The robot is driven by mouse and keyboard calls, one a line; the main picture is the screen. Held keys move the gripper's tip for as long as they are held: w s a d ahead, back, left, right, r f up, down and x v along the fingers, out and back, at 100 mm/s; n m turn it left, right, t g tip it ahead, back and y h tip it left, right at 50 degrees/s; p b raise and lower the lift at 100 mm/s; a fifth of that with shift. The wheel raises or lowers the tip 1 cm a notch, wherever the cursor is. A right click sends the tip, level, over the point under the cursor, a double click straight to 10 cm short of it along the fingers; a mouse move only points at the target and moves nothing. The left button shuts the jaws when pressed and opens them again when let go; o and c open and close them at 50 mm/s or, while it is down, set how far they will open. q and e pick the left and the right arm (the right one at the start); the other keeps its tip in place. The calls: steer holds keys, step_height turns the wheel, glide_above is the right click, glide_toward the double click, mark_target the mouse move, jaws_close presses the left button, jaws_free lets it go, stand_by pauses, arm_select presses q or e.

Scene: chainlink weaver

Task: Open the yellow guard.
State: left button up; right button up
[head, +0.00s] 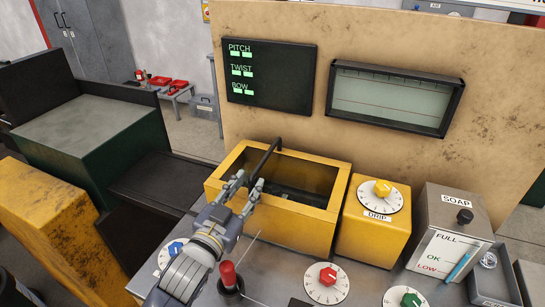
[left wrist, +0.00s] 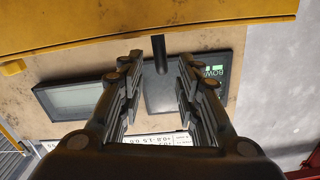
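The yellow guard (head: 288,224) is a box-like cover with a dark window on the machine in the head view. A black bar handle (head: 265,158) slants across its top left part. In the left wrist view the yellow edge (left wrist: 150,28) spans the top, and the bar's end (left wrist: 159,50) hangs from it. My left gripper (head: 248,183) is open at the guard's left front, one finger on each side of the bar's near end. In the left wrist view its fingers (left wrist: 158,72) are apart with nothing clamped. Contact with the bar cannot be told. My right gripper is out of view.
A yellow DRIP box (head: 370,235) with a dial stands right of the guard, then a grey SOAP box (head: 450,225). A red-topped lever (head: 229,275) and a red-knob dial (head: 327,284) are in front. A tan panel (head: 300,120) with two displays rises behind.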

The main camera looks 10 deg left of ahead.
mark_target(262, 161)
arm_select(q)
steer(key=w, duration=0.1)
steer(key=w+p, duration=0.1)
steer(key=w, duration=0.3)
steer(key=shift+d+r+p, duration=0.3)
steer(key=shift+r, duration=0.05)
steer(key=w, duration=0.2)
steer(key=w+d, duration=0.1)
steer(key=w, duration=0.1)
steer(key=shift+w+f+p, duration=0.1)
steer(key=shift+f+p, duration=0.1)
steer(key=shift+p, duration=0.2)
steer(key=shift+w, duration=0.2)
steer(key=c, duration=0.6)
jaws_close()
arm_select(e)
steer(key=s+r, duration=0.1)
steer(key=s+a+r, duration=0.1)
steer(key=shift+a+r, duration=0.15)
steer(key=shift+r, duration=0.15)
